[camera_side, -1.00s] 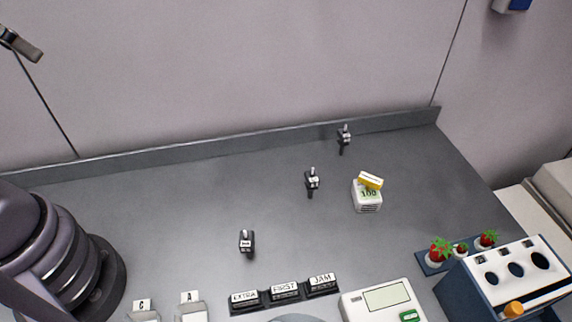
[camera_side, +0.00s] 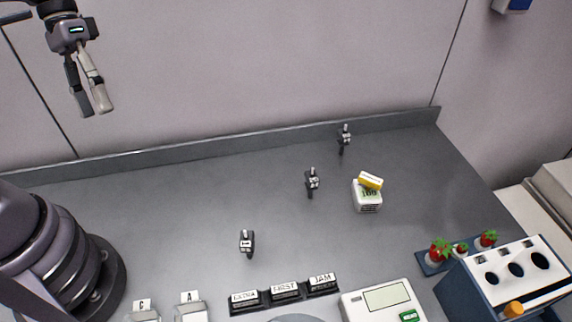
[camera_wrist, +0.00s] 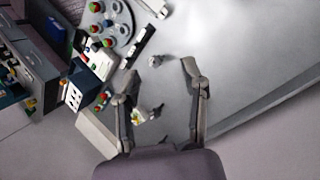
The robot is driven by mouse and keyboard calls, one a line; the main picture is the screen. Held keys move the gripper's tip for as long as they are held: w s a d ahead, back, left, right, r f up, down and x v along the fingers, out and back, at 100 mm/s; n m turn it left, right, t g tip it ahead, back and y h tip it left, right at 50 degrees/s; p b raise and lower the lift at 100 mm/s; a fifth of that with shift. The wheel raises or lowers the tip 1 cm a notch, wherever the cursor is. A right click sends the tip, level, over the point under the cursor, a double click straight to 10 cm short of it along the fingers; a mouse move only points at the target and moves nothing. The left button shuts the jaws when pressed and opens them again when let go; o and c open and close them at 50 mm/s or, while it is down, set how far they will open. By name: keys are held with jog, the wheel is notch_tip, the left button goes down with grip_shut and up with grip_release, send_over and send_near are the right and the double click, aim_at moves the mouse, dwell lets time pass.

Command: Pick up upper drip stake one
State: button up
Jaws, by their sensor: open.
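Three small dark stakes with pale labels stand apart on the grey bench in the side view: a near one (camera_side: 246,243), a middle one (camera_side: 312,182) and a far one (camera_side: 344,137) by the back ledge. I cannot tell which is upper drip stake one. My gripper (camera_side: 92,113) hangs high at the upper left, well above the bench and away from all three. In the wrist view my gripper (camera_wrist: 157,74) has its fingers spread with nothing held. One small stake (camera_wrist: 155,60) shows between the fingers, far below; the others are too small to tell clearly.
A white box (camera_side: 367,200) with a yellow piece on top stands right of the middle stake. Black label blocks (camera_side: 285,292), a white device (camera_side: 350,310) and a blue rack with a white holed top (camera_side: 530,253) line the front and right. The bench's left middle is clear.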

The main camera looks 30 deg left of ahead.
jog(key=w+d+f+n+g+h, duration=0.2)
jog(key=w+d+f+n+h, duration=0.15)
jog(key=f+h, duration=0.2)
jog(key=w+d+f+n+g+h, duration=0.25)
jog(key=d+f+n+h, duration=0.2)
jog(key=f, duration=0.25)
jog(key=n+t+h, duration=0.3)
jog(key=n+t, duration=0.8)
send_near(248, 247)
jog(key=f, duration=0.1)
jog(key=w+d+f, duration=0.1)
jog(key=shift+w+d+f, duration=0.2)
jog(key=shift+w+f, duration=0.1)
jog(key=shift+f, duration=0.1)
jog(key=shift+d+f+n, duration=0.15)
jog(key=shift+d+n, duration=0.15)
jog(key=shift+d, duration=0.05)
jog(key=shift+t, duration=0.35)
jog(key=shift+x, duration=3.35)
jog(key=shift+w, duration=0.1)
jog(key=c, duration=0.7)
